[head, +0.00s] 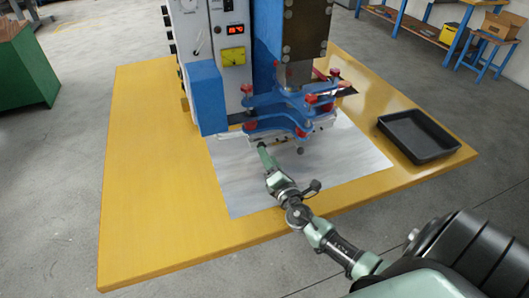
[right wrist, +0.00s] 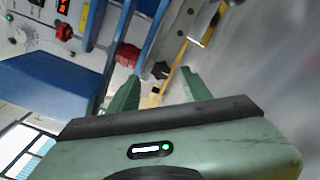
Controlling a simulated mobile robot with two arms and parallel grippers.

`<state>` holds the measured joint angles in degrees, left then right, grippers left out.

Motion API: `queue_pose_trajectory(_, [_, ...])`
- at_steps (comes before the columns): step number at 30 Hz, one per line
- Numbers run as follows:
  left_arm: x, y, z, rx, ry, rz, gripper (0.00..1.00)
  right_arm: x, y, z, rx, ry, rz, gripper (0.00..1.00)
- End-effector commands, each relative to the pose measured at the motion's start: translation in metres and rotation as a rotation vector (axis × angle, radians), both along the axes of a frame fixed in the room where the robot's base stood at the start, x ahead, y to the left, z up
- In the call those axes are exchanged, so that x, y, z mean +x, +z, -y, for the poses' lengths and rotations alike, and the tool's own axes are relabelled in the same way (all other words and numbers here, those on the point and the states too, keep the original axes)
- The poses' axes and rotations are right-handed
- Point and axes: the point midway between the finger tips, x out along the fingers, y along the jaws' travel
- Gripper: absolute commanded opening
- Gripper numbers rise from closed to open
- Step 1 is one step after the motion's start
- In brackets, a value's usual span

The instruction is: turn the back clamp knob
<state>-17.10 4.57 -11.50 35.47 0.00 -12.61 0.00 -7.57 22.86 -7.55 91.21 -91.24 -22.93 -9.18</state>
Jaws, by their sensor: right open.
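The blue clamp frame (head: 290,104) sits low on the front of the welding machine and carries several red knobs; one at the front is the red knob (head: 302,132). My right gripper (head: 262,150) is open at the front lower edge of the clamp, over the white sheet. In the right wrist view, a black star-shaped knob (right wrist: 161,70) lies just ahead of the gap between the open green fingers (right wrist: 157,90). Nothing is between the fingers. A red knob (right wrist: 127,55) is beyond the left finger. I cannot tell which knob is the back one. My left gripper is out of view.
The machine's blue box (head: 205,98) stands left of the clamp and also shows close by in the right wrist view (right wrist: 45,90). A black tray (head: 420,136) is at the right of the yellow table (head: 140,205). The white sheet (head: 235,190) is clear in front.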

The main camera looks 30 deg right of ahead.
Motion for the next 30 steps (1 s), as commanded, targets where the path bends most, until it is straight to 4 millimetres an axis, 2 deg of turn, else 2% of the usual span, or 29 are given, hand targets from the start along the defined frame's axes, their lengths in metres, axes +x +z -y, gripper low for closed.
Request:
queue_pose_trajectory(3, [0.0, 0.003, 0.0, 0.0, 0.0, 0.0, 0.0, 0.02, 0.001, 0.004, 0.0, -0.001, 0.001, 0.49])
queue_pose_trajectory(7, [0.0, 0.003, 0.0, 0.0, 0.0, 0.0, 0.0, 0.033, 0.0, 0.007, 0.002, -0.001, 0.0, 0.49])
queue_pose_trajectory(19, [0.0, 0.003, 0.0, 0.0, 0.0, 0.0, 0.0, 0.039, 0.0, 0.009, 0.001, 0.0, -0.001, 0.49])
queue_pose_trajectory(24, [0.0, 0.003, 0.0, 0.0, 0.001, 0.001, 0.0, 0.039, 0.0, 0.009, 0.001, 0.0, -0.001, 0.02])
queue_pose_trajectory(30, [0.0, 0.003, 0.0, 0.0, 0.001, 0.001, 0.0, 0.039, 0.0, 0.009, -0.003, -0.001, -0.002, 0.0])
